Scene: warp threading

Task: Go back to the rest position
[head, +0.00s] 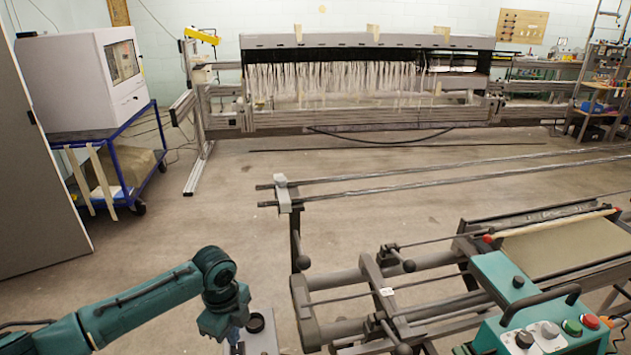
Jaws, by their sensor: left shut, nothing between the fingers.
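My left arm (150,300) is teal with dark joints. It reaches in from the lower left and bends down at the wrist. My left gripper (233,334) points down near the bottom edge and is shut with nothing held. Its fingertips are hard to make out. My right arm and gripper are not in view.
A grey piece with a dark round part (256,323) is close beside the left gripper. A grey bar frame with a teal control box (545,308) fills the lower right. A threaded machine (365,42) stands behind open floor (165,245).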

